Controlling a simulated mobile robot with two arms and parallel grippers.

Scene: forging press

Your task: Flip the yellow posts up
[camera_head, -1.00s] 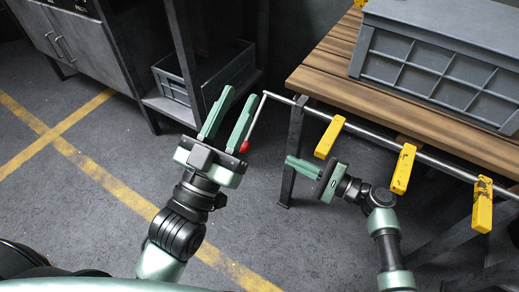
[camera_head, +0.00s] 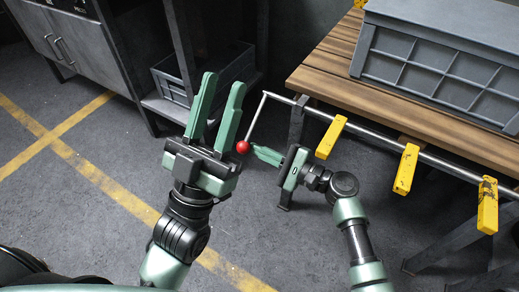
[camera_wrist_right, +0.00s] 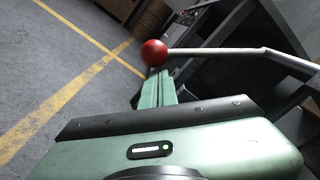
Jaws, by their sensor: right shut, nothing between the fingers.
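Three yellow posts hang down from a metal rod (camera_head: 438,160) along the table's edge: the left one (camera_head: 331,137), the middle one (camera_head: 406,168) and the right one (camera_head: 487,205). A bent handle (camera_head: 256,117) at the rod's left end slants down to a red ball knob (camera_head: 243,146). My right gripper (camera_head: 255,149) is shut and empty, its tips at the knob. In the right wrist view the knob (camera_wrist_right: 154,53) is just beyond the fingertips (camera_wrist_right: 158,74); I cannot tell whether they touch. My left gripper (camera_head: 224,82) is open and empty, left of the handle.
A wooden slatted table (camera_head: 330,75) carries a large grey crate (camera_head: 440,65) at upper right. A dark shelf with a grey bin (camera_head: 175,88) stands behind my left gripper. Grey floor with yellow lines (camera_head: 115,190) is open at left.

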